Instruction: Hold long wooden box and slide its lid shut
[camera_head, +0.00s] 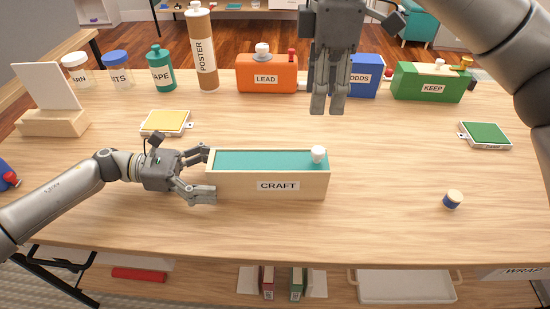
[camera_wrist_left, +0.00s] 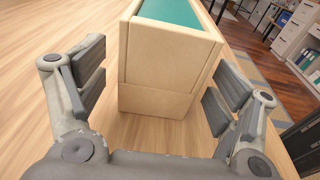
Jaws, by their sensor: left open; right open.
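The long wooden box (camera_head: 222,183), labelled CRAFT, stands upright near the table's front edge. Its teal lid (camera_head: 260,160) lies along the top, with a white knob (camera_head: 318,154) near the right end. I cannot tell whether the lid is fully shut. My left gripper (camera_head: 206,177) is open at the box's left end. In the left wrist view the box's end wall (camera_wrist_left: 165,60) stands between the spread fingers, with gaps visible. My right gripper (camera_head: 328,110) is open and empty, pointing down behind the box, left to right near the knob.
Orange LEAD (camera_head: 266,89), blue ODDS (camera_head: 362,91) and green KEEP (camera_head: 427,95) boxes stand along the back, beside a POSTER tube (camera_head: 207,70) and jars.

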